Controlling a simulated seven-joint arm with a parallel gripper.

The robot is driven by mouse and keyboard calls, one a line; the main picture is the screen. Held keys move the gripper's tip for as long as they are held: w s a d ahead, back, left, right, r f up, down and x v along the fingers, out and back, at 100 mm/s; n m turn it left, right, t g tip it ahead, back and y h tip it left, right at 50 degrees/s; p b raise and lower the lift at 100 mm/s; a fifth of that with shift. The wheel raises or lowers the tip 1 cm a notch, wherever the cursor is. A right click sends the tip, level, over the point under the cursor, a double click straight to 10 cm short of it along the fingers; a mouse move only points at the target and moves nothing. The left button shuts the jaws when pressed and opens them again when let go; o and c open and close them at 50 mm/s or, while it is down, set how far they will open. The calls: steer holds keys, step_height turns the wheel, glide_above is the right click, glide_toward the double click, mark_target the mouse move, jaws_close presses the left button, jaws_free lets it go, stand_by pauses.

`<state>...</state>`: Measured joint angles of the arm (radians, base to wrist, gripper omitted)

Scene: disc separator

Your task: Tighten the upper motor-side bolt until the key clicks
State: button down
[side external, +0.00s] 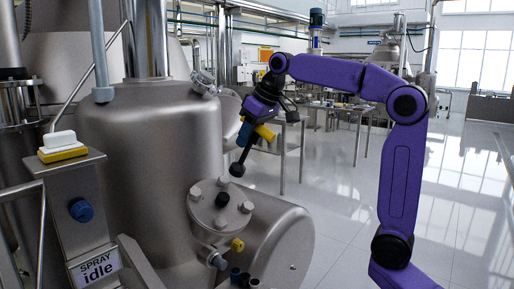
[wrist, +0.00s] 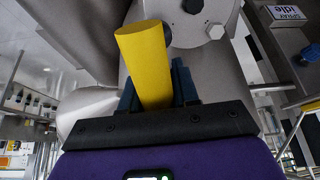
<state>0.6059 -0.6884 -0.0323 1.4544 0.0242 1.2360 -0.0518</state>
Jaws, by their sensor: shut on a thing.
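My gripper (side external: 256,126) is shut on the yellow grip of a key (side external: 264,133). The key's dark shaft slants down left to a black socket end (side external: 237,169). A round steel flange (side external: 207,212) on the machine carries several bolts and a dark centre piece (side external: 222,199). The socket end is just above right of the top bolt (side external: 223,181), seemingly apart from it. I cannot tell which bolt is the motor-side one.
The big steel housing (side external: 150,150) stands left of the key, and a horizontal steel cylinder (side external: 285,245) lies below right. A panel labelled "SPRAY idle" (side external: 92,266) with a blue knob (side external: 81,210) is at left. The floor at right is open; a table (side external: 340,108) stands behind.

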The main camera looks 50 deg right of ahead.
steer(key=r, duration=0.1)
steer(key=a+r+m, duration=0.1)
steer(key=a, duration=0.1)
steer(key=shift+s+r+m+h, duration=0.3)
steer(key=shift+r, duration=0.1)
steer(key=shift+f, duration=0.1)
steer(key=shift+x, duration=2.15)
steer(key=shift+w, duration=0.1)
steer(key=n, duration=0.7)
steer(key=a+n, duration=0.1)
steer(key=n, duration=0.2)
steer(key=shift+s+a, duration=0.1)
steer(key=shift+s, duration=0.15)
